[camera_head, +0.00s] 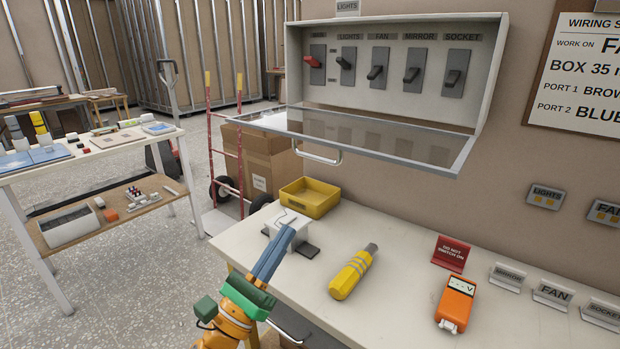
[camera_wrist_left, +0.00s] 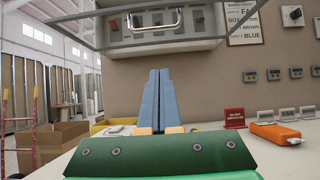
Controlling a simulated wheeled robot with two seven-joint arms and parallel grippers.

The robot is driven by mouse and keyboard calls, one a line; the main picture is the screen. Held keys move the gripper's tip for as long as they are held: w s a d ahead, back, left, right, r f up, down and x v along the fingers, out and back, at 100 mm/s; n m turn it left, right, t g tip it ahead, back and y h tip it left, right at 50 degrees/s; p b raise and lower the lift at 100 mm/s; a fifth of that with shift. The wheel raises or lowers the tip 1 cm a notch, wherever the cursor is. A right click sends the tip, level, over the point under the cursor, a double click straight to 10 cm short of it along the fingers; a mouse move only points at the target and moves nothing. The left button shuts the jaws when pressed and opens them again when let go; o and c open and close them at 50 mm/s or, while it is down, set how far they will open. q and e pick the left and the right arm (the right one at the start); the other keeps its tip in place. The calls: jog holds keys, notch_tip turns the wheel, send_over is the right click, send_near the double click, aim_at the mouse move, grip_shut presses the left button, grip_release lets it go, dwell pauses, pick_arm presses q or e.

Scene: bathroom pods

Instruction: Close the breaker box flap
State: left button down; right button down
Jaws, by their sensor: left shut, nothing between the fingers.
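The breaker box (camera_head: 403,28) is on the wall, with a row of labelled switches inside, one of them red. Its transparent flap (camera_head: 392,137) hangs open, sticking out forward from the box's lower edge, with a metal handle (camera_head: 318,154) on its front edge. In the left wrist view the flap's handle (camera_wrist_left: 154,22) shows above the fingers. My right gripper is in neither view.
The workbench (camera_head: 390,300) holds a yellow bin (camera_head: 309,198), a yellow tool (camera_head: 353,272), an orange meter (camera_head: 456,304), a red sign (camera_head: 451,253) and label stands. Cardboard boxes (camera_head: 262,160) and a red hand truck (camera_head: 211,130) stand left of it. The air between bench and flap is free.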

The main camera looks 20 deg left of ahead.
pick_arm(q)
jog(key=s+r+p+x, duration=0.1)
jog(key=p+x, duration=0.4)
jog(key=x, duration=0.6)
jog(key=shift+a+r+p, duration=0.2)
jog(key=shift+r+p, duration=0.15)
jog(key=shift+r, duration=0.45)
